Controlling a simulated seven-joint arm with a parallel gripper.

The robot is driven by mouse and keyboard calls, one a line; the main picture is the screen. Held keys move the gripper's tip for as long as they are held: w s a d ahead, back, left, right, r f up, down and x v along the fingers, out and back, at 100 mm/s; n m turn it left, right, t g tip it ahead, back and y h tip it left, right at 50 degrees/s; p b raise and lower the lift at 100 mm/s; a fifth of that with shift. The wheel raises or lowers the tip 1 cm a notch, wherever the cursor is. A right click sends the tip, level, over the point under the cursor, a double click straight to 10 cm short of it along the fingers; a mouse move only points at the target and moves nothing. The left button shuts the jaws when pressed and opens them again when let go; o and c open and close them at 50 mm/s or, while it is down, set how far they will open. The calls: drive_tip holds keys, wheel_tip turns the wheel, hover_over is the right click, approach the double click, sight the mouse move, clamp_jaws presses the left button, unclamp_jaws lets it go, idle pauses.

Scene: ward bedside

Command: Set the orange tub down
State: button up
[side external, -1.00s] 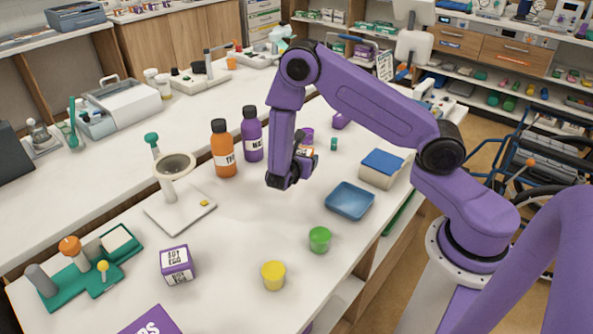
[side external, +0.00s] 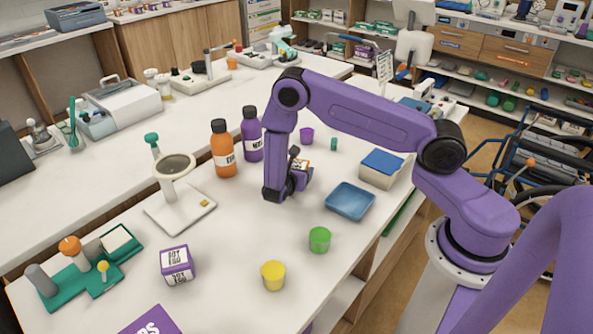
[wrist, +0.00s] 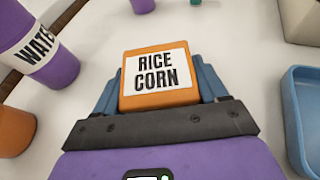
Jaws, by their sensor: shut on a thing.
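The orange tub is a box-shaped piece with a white "RICE CORN" label. In the wrist view the orange tub (wrist: 157,102) sits between the two blue fingers of my gripper (wrist: 160,92), label facing the camera. In the side view my gripper (side external: 296,182) is low over the white table, left of the blue tray, and partly hides the orange tub (side external: 302,165). My gripper is shut on the tub. I cannot tell whether the tub's underside touches the table.
A blue tray (side external: 349,202) lies close to the right. An orange bottle (side external: 222,155) and a purple bottle (side external: 252,140) stand to the left, a purple cup (side external: 307,136) behind. Green (side external: 319,240) and yellow (side external: 273,275) cups stand in front. Table between is clear.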

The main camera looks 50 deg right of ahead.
drive_tip(key=o, duration=1.2)
drive_tip(key=shift+r, duration=0.1)
drive_tip(key=v, duration=1.2)
drive_tip(key=shift+w, duration=0.1)
drive_tip(key=shift+r, duration=0.25)
drive_tip(key=s+a+r+m+g+y, duration=0.1)
drive_tip(key=s+r+m+y, duration=0.2)
drive_tip(key=s, duration=0.6)
drive_tip(key=s+a+r+m+g+y, duration=0.1)
drive_tip(key=s+r+m+g+y, duration=0.1)
drive_tip(key=s+r+y, duration=0.3)
drive_tip(key=s+a+r+m+g+y, duration=0.2)
drive_tip(key=s+r+m+y, duration=0.3)
drive_tip(key=s, duration=0.9)
drive_tip(key=shift+s+r, duration=0.15)
drive_tip(key=shift+r, duration=0.75)
drive_tip(key=shift+s+r, duration=0.1)
drive_tip(key=shift+r, duration=0.8)
